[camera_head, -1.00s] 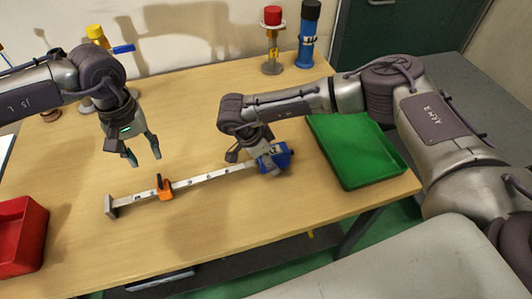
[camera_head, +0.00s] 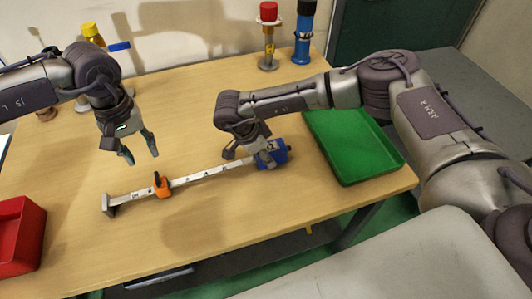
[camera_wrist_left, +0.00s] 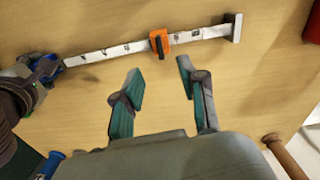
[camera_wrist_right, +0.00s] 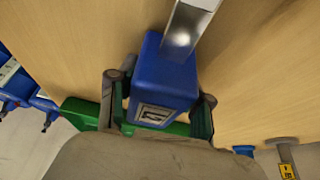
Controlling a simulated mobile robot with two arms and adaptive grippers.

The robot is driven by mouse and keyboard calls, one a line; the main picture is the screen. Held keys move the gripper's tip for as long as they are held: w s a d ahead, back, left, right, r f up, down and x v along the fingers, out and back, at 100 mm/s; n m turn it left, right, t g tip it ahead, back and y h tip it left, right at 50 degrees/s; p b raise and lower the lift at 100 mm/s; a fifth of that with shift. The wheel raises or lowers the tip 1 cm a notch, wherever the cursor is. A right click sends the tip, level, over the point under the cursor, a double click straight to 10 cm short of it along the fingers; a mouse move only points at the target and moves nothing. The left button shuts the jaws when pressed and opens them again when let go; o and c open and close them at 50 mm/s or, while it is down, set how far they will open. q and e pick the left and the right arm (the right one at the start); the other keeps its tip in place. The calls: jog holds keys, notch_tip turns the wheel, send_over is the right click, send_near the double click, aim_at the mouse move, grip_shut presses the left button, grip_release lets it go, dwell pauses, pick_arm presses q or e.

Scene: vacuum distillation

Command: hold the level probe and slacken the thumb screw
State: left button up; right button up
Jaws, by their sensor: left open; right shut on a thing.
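The level probe lies on the wooden table as a long pale marked bar (camera_head: 208,176) with a blue block (camera_head: 273,154) at its right end and a foot (camera_head: 110,206) at its left end. An orange slider with a dark screw (camera_head: 162,187) sits around the bar near the left end; it also shows in the left wrist view (camera_wrist_left: 159,42). My right gripper (camera_head: 262,158) is shut on the blue block, with a finger on each side in the right wrist view (camera_wrist_right: 160,112). My left gripper (camera_head: 141,158) is open and empty above the table, behind the slider.
A green tray (camera_head: 345,182) lies right of the blue block. A red bin (camera_head: 18,235) stands at the table's left front. A red-topped stand (camera_head: 268,38) and a blue cylinder (camera_head: 304,35) stand at the back. The table's middle is mostly clear.

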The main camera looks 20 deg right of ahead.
aim_at(156, 177)
pick_arm(q)
jog(key=shift+c, duration=0.6)
jog(key=shift+m, duration=0.6)
notch_tip(156, 177, down, 10)
jog(key=shift+r, duration=0.1)
grip_shut()
